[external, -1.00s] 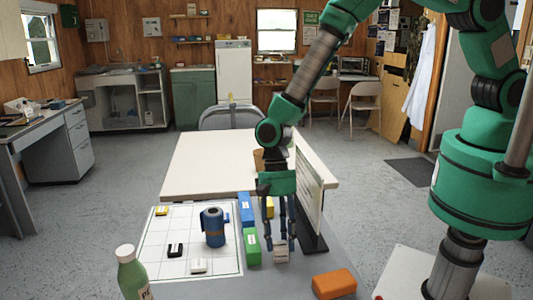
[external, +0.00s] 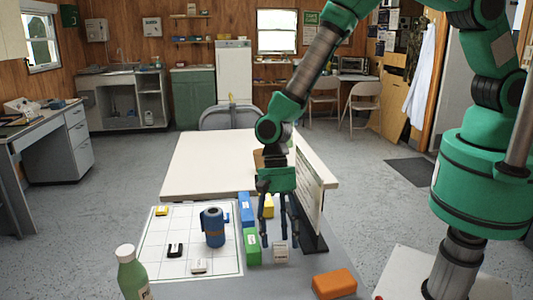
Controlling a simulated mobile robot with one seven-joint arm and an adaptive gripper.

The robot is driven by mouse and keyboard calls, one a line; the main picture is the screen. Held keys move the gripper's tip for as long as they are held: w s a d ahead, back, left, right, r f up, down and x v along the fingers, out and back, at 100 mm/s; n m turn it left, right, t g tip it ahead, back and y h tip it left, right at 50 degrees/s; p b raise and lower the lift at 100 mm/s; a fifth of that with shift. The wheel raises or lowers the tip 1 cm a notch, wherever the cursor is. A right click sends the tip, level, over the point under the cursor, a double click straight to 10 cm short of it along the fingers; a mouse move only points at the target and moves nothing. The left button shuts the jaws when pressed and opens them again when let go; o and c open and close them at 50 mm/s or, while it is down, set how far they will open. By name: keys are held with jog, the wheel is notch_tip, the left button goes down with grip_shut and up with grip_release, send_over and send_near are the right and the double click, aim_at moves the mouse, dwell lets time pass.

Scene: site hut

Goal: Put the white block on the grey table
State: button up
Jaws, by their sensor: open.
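A small white block (external: 281,254) with a dark-marked label stands on the grey table (external: 262,285), just right of the green block (external: 252,248). My gripper (external: 280,242) is open and points down over the white block, with one finger on each side of it. The fingertips look spread apart from the block's sides. Whether either finger still touches it is too small to tell.
A dark-based upright board (external: 312,215) stands close to the right of my gripper. Blue (external: 245,207) and yellow (external: 269,208) blocks lie behind. A gridded white mat (external: 160,262) holds a blue mug (external: 213,228). An orange block (external: 334,284) and green bottle (external: 131,275) are in front.

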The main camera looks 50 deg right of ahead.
jog(key=p+v, duration=0.1)
jog(key=v, duration=1)
jog(key=shift+w+d+r, duration=0.1)
jog(key=shift+w+r, duration=0.05)
dwell(0.7)
jog(key=w+d+r+n+t, duration=0.3)
jog(key=d+r+n+t, duration=0.1)
jog(key=d+r, duration=2.5)
jog(key=s+d+r+n+t, duration=0.2)
jog(key=s+d+r, duration=0.5)
jog(key=d+r, duration=0.4)
jog(key=s+d+r+n+t+h, duration=0.1)
jog(key=s+d+r+t+h, duration=0.1)
jog(key=s+d, duration=1.1)
jog(key=shift+s+d+n+t+h, duration=0.3)
jog(key=shift+d+t+h, duration=0.1)
jog(key=shift+h, duration=0.1)
